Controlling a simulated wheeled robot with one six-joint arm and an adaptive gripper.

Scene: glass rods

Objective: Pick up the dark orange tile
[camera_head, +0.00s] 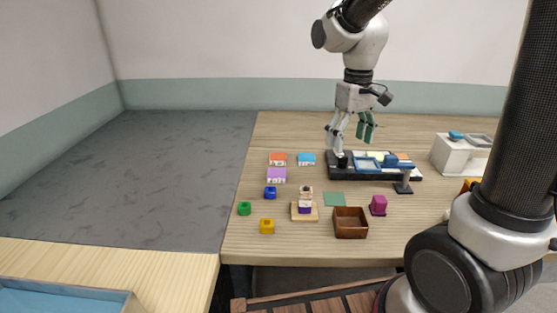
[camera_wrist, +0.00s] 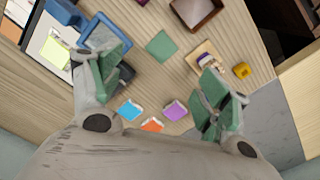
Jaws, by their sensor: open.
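The dark orange tile (camera_head: 277,157) is the orange-topped piece with white sides at the back left of the objects on the table. It lies beside a blue tile (camera_head: 306,158) and behind a purple tile (camera_head: 276,174). In the wrist view the orange tile (camera_wrist: 152,125) is at the lower middle, partly cut off by my gripper's body. My gripper (camera_head: 352,133) is open and empty, with green finger pads. It is above the table, to the right of the tile in the head view. Its spread fingers also show in the wrist view (camera_wrist: 162,82).
A black-based tray (camera_head: 414,177) with blue items lies under my gripper. A brown open box (camera_head: 350,229), a green square (camera_head: 334,199), a magenta block (camera_head: 378,205) and small coloured blocks are nearer the front. A white box (camera_head: 452,155) stands right. Bare table lies behind the tiles.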

